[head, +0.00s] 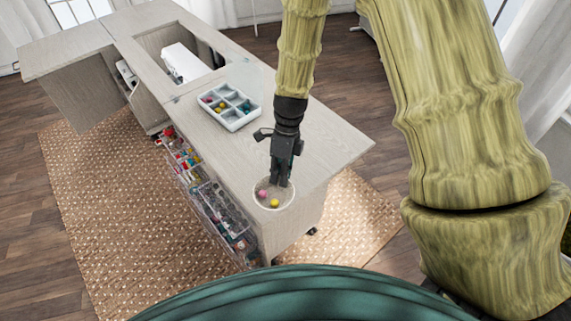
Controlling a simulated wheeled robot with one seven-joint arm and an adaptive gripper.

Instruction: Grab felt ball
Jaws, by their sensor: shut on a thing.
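A small round bowl (273,203) stands on the near end of the cabinet top. A pink felt ball (262,194) and a yellow felt ball (274,203) lie inside it. My gripper (281,184) points straight down at the bowl's far side, with its fingertips at or inside the rim. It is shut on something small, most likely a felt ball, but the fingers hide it. The pink and yellow balls show beside and in front of the fingertips.
A divided tray (229,107) with several coloured small items stands farther back on the top. A white sewing machine (185,62) sits in the cabinet opening. Open racks of supplies (222,212) hang at the left side. The top's right part is clear.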

